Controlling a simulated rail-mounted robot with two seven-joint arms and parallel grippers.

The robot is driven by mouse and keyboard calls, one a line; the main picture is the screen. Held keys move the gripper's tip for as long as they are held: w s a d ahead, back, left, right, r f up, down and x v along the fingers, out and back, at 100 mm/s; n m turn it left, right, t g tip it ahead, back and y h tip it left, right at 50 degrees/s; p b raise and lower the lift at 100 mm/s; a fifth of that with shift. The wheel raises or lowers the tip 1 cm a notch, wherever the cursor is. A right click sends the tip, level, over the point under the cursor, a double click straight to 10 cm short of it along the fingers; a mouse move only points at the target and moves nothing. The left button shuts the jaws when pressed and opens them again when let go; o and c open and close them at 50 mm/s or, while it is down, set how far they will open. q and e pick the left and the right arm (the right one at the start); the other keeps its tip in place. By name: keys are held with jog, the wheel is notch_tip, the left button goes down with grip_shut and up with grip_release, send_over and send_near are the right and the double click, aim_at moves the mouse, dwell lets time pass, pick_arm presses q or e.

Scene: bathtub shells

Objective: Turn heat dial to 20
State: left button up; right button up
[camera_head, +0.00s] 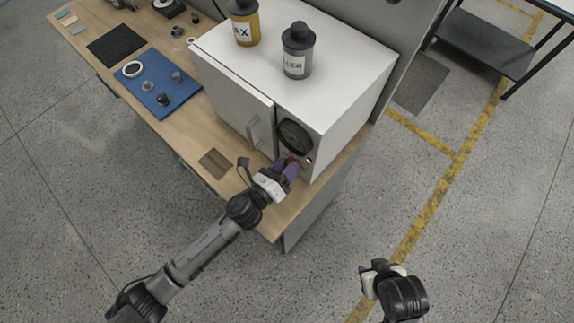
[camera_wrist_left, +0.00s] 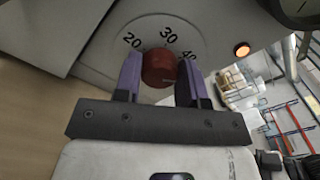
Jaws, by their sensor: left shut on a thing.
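A red heat dial (camera_wrist_left: 158,68) sits on a pale round scale on the white oven's front, with 20, 30 and 40 readable around it in the left wrist view. My left gripper (camera_wrist_left: 155,80) has its purple fingers on both sides of the dial and is shut on it. No pointer mark is clear on the dial. In the head view, the left gripper (camera_head: 288,167) is at the right part of the front of the white oven (camera_head: 240,85), below a dark round gauge (camera_head: 294,137). My right gripper (camera_head: 380,268) is over the floor, away from the oven; its jaws are unclear.
An orange lamp (camera_wrist_left: 241,49) glows right of the dial. A yellow canister (camera_head: 244,25) and a grey canister (camera_head: 297,52) stand on the oven. A blue mat (camera_head: 150,90) with small parts lies left on the wooden bench (camera_head: 190,135).

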pick_arm(q)
jog(key=o, duration=0.9)
jog(key=shift+s, duration=0.1)
jog(key=b+v, duration=0.1)
jog(key=v, duration=1.2)
jog(key=shift+s+a, duration=0.25)
